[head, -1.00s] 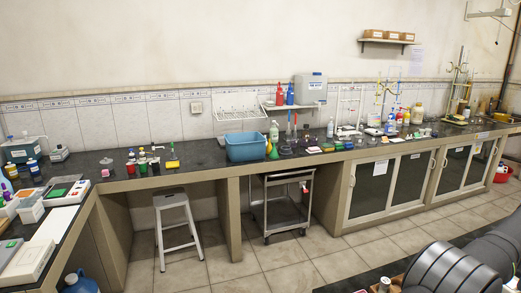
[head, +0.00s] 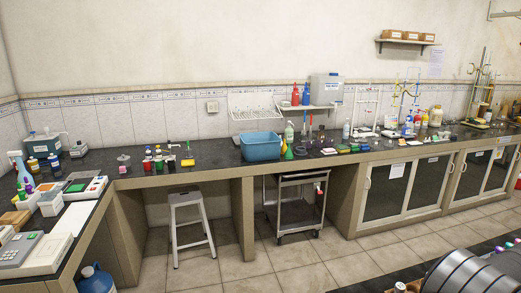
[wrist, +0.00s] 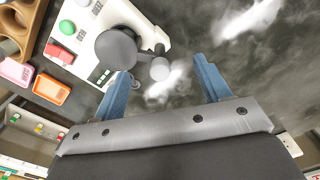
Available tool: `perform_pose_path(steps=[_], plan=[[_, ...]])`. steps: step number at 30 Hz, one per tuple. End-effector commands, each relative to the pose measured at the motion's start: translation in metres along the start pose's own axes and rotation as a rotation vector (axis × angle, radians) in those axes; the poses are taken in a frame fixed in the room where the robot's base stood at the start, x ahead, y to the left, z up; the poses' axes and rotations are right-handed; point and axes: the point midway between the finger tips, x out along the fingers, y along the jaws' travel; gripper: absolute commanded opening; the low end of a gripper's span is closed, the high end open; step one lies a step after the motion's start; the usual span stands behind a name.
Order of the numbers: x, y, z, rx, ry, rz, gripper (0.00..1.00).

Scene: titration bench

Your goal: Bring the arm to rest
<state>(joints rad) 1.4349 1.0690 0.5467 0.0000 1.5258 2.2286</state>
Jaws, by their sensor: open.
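In the wrist view my gripper (wrist: 165,90) is open, its two blue fingers spread apart with nothing held between them. In the head view my gripper is not visible; only part of my arm shows at the lower right corner.
In the wrist view a pink tray (wrist: 17,72), an orange tray (wrist: 52,89) and a wooden rack (wrist: 20,30) lie left. In the head view the long bench carries a blue basin (head: 261,146) and glassware. A stool (head: 190,225) and a cart (head: 298,205) stand below.

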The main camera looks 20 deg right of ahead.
Motion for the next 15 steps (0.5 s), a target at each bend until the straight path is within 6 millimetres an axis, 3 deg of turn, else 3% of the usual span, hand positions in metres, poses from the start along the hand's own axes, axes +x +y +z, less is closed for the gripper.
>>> perform_pose_path(steps=[12, 15], plan=[[-0.071, 0.000, 0.000, -0.001, -0.002, -0.002, 0.69], [-0.047, 0.001, -0.001, -0.001, 0.003, 0.004, 0.69]])
